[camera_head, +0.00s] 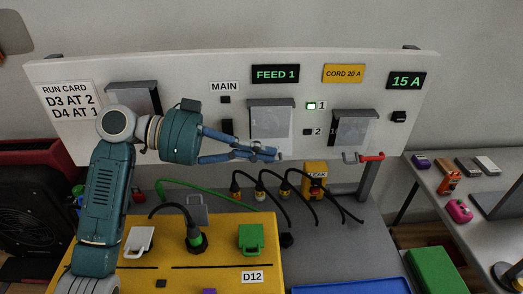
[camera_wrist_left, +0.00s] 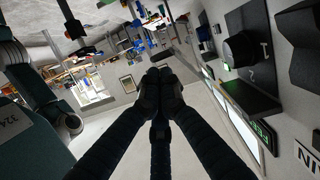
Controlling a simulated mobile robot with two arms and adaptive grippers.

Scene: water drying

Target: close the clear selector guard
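A grey-hooded clear cover (camera_head: 270,122) is on the white panel below the FEED 1 sign. Similar covers hang at the left (camera_head: 146,100) and right (camera_head: 352,130). I cannot tell which is the selector guard or how far each is open. My left gripper (camera_head: 276,154) is in front of the panel, by the lower edge of the middle cover. Its fingertips meet and hold nothing visible; they also meet in the left wrist view (camera_wrist_left: 160,76). That view shows a black selector knob (camera_wrist_left: 240,50) at the right, beside marks 1 and 2. My right gripper is not in view.
A red-handled lever (camera_head: 371,157) projects at the panel's lower right. Black cords (camera_head: 262,190) hang below the panel. A yellow case (camera_head: 222,224) with a black plug and green and white pieces stands in front. A side table at the right holds small items.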

